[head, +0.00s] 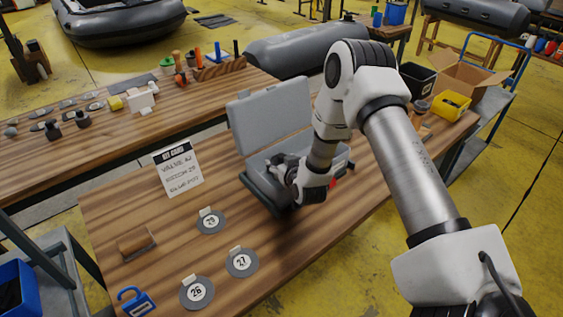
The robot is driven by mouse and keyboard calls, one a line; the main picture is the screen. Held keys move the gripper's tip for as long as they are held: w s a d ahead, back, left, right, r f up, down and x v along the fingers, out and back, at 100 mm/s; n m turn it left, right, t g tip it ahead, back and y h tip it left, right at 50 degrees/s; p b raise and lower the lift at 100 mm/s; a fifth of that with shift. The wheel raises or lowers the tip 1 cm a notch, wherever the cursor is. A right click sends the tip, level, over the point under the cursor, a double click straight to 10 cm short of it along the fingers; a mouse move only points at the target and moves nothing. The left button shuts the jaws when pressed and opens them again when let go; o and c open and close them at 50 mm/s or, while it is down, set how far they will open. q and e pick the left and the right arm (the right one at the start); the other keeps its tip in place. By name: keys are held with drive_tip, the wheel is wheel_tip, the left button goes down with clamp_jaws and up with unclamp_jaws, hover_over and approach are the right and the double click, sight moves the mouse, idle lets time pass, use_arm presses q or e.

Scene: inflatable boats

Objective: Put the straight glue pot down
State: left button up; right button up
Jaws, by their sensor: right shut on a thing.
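My right gripper (277,166) reaches down into the open grey case (268,103) on the near wooden table (130,205). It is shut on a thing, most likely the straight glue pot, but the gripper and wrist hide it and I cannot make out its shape. I cannot tell whether the held thing touches the case floor. The case lid stands raised at the back. My left gripper is not in view.
A kit card (178,168) stands left of the case. Round numbered discs 29 (212,226), 27 (242,268) and 26 (197,299) lie in front. A blue padlock-shaped item (136,303) and a brown-handled tool (135,243) lie left. A yellow bin (451,105) stands at the far right.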

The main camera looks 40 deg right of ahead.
drive_tip(key=shift+s+f+b, duration=0.1)
drive_tip(key=shift+f+b, duration=0.4)
drive_tip(key=shift+f, duration=0.05)
drive_tip(key=o, duration=1.2)
drive_tip(key=shift+s, duration=0.1)
drive_tip(key=shift+o, duration=0.2)
drive_tip(key=shift+r+p, duration=0.55)
drive_tip(key=shift+p, duration=0.05)
drive_tip(key=shift+s, duration=0.3)
drive_tip(key=b+v, duration=0.1)
drive_tip(key=v, duration=1)
drive_tip(key=shift+r, duration=0.25)
drive_tip(key=shift+a, duration=0.1)
